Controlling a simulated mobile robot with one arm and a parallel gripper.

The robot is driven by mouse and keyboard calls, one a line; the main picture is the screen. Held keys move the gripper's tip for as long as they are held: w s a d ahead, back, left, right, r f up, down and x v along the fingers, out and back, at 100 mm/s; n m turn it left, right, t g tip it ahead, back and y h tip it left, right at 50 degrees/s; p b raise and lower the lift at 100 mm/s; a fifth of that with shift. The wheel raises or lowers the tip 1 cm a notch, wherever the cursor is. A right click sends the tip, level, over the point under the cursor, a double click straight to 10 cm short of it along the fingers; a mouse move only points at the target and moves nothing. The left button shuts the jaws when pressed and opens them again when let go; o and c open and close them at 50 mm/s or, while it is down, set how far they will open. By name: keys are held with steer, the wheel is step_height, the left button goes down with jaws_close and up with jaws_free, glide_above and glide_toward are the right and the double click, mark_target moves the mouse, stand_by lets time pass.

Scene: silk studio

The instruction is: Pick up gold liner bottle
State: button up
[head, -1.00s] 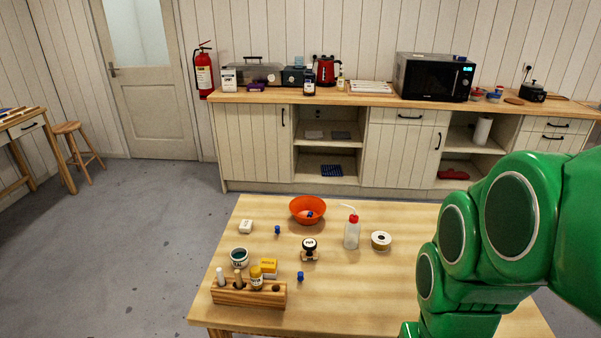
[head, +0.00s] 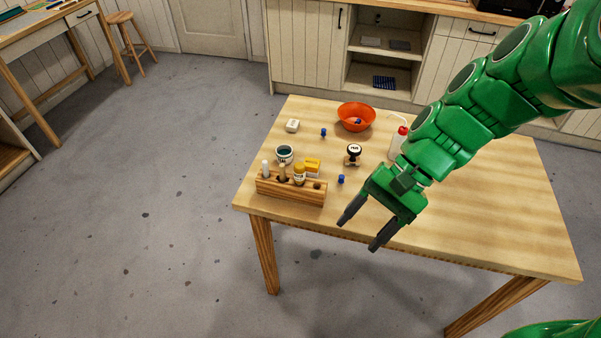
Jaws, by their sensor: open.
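The gold liner bottle (head: 299,174) looks like a small yellow-gold bottle with a pale label. It stands upright in the wooden rack (head: 290,191) at the table's front left, beside a white-capped item (head: 265,168) and a wooden-handled one (head: 283,173). My gripper (head: 360,232) is open and empty. It is to the right of the rack in the picture, near the table's front edge, with its fingers pointing down and left, apart from the bottle. The bottle's lower part is hidden in the rack.
A yellow block (head: 313,165) is right behind the bottle. The table's right part (head: 500,210) looks clear.

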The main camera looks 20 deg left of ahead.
steer(key=w+a+f+m+g+y, duration=0.2)
steer(key=w+a+y, duration=0.1)
steer(key=w+a, duration=0.3)
steer(key=m+t+y, duration=0.3)
steer(key=m+y, duration=0.6)
steer(key=m, duration=0.2)
glide_toward(301, 171)
steer(key=a+f, duration=0.1)
steer(key=a, duration=0.1)
steer(key=shift+w+f+x, duration=0.1)
steer(key=shift+w+x, duration=0.05)
steer(key=shift+x, duration=1.2)
steer(key=shift+w+f+x, duration=0.1)
steer(key=shift+w+x, duration=0.1)
steer(key=shift+x, duration=1.15)
steer(key=shift+w+f+x, duration=0.1)
steer(key=shift+w+x, duration=0.05)
steer(key=shift+x, duration=1.2)
steer(key=shift+a, duration=0.1)
steer(key=c, duration=1)
